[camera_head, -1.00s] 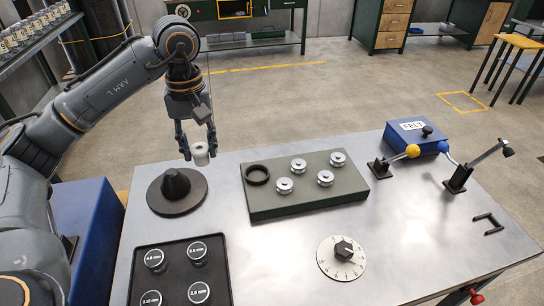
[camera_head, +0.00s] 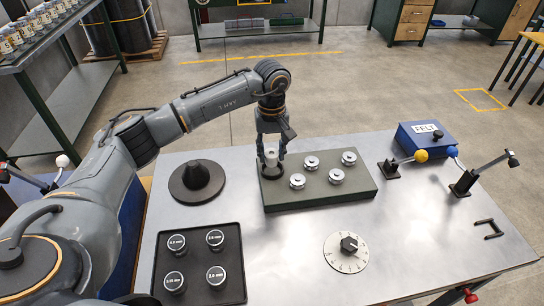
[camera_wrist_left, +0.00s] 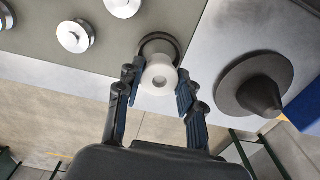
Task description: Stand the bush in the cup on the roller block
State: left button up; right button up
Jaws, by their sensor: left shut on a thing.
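My left gripper (camera_head: 271,157) is shut on the white bush (camera_head: 271,153), a flanged spool with a hole in its end. The bush is upright at the left end of the dark green roller block (camera_head: 322,197), directly above the black cup (camera_head: 271,174). In the left wrist view the bush (camera_wrist_left: 159,78) sits between the two fingers (camera_wrist_left: 156,88) and covers part of the cup (camera_wrist_left: 160,38). The cup's dark rim shows around its far side. I cannot tell whether the bush's lower end is inside the cup. My right gripper is not in view.
Several silver rollers (camera_head: 311,163) stand on the block right of the cup. A dark cone on a disc (camera_head: 197,182) stands to the left. A black tray of labelled discs (camera_head: 233,264), a dial (camera_head: 347,252) and a blue FELT box (camera_head: 420,138) share the metal table.

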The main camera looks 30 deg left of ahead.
aim_at(272, 153)
pick_arm(q)
notch_tip(272, 153, down, 3)
jog(key=shift+w+p, duration=0.1)
jog(key=shift+p, duration=0.9)
jog(key=shift+f+b, duration=0.25)
jog(key=shift+b, duration=0.15)
jog(key=o, duration=1.2)
jog(key=shift+r, duration=0.1)
jog(key=shift+c, duration=0.2)
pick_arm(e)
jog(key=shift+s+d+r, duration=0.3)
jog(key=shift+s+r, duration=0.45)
